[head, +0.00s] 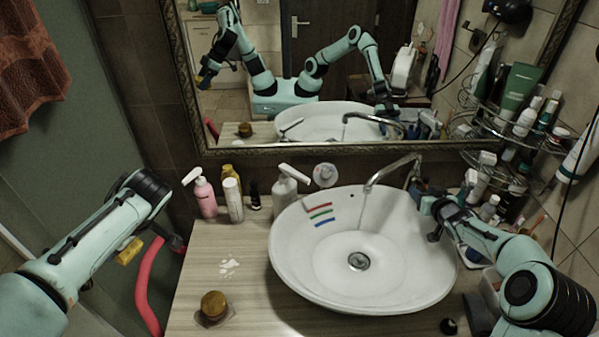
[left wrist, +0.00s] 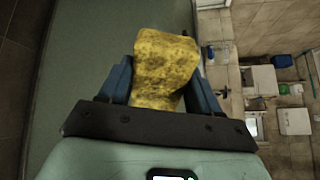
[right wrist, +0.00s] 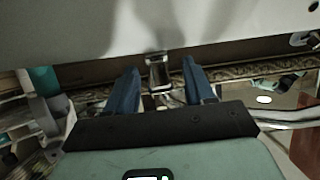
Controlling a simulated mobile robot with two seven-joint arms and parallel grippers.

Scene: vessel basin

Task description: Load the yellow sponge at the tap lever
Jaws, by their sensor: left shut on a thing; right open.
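The yellow sponge (head: 129,251) is held by my left gripper (left wrist: 160,82), off the counter at the left of the head view. In the left wrist view the sponge (left wrist: 164,62) is squeezed between the two blue fingers. The chrome tap (head: 392,172) rises behind the white basin (head: 285,262), its spout over the bowl. My right gripper (head: 433,220) is open at the basin's right rim, close to the tap. In the right wrist view a metal piece (right wrist: 158,72) shows between and beyond the open fingers; I cannot tell if it is the lever.
A pink bottle (head: 205,196), a white bottle (head: 233,200) and a pump dispenser (head: 285,187) stand behind the basin's left. A brown jar (head: 214,306) stands at the counter's front left. A crowded wire rack (head: 500,150) is at right. The counter's left middle has free room.

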